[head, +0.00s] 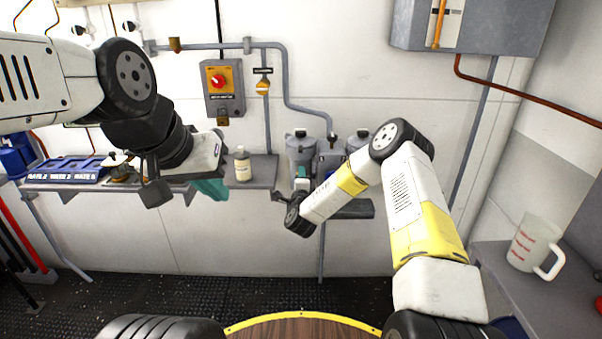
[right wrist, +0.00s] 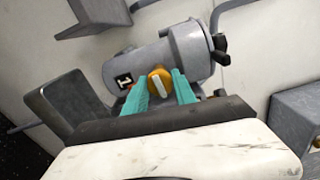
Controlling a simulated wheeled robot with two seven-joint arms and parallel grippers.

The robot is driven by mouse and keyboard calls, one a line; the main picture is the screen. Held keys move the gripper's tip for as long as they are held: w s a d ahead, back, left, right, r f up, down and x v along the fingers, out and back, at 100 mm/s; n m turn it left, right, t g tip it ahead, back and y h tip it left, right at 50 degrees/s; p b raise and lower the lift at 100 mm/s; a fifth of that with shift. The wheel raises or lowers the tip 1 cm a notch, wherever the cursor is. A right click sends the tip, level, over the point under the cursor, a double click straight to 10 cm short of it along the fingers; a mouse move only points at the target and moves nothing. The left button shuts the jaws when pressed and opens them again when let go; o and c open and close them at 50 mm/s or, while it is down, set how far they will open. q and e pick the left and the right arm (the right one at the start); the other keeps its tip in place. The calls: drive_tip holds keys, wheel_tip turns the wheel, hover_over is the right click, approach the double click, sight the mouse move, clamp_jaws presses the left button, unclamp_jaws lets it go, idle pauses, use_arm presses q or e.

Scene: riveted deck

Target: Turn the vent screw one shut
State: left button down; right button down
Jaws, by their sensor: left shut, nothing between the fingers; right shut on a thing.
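Vent screw one is a yellow knob with a pale bar (right wrist: 157,82). It sits on the side of a grey canister (right wrist: 185,50) beside a black plate marked 1. My right gripper (right wrist: 159,87) has its teal fingers on both sides of the knob and is shut on it. In the head view the right gripper (head: 302,181) is in front of the left grey canister (head: 301,146), and the knob is hard to make out there. My left gripper (head: 211,188) is shut and empty, pointing down near the shelf edge, left of the small bottle.
The small bottle (head: 242,164) stands on the wall shelf (head: 263,170). A measuring jug (head: 535,243) stands on the right counter.

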drive_tip(key=shift+f+m, duration=0.1)
drive_tip(key=shift+m, duration=0.5)
drive_tip(key=c, duration=1)
unclamp_jaws()
drive_tip(key=shift+s, duration=0.1)
drive_tip(key=s, duration=0.7)
drive_tip(key=shift+s, duration=0.3)
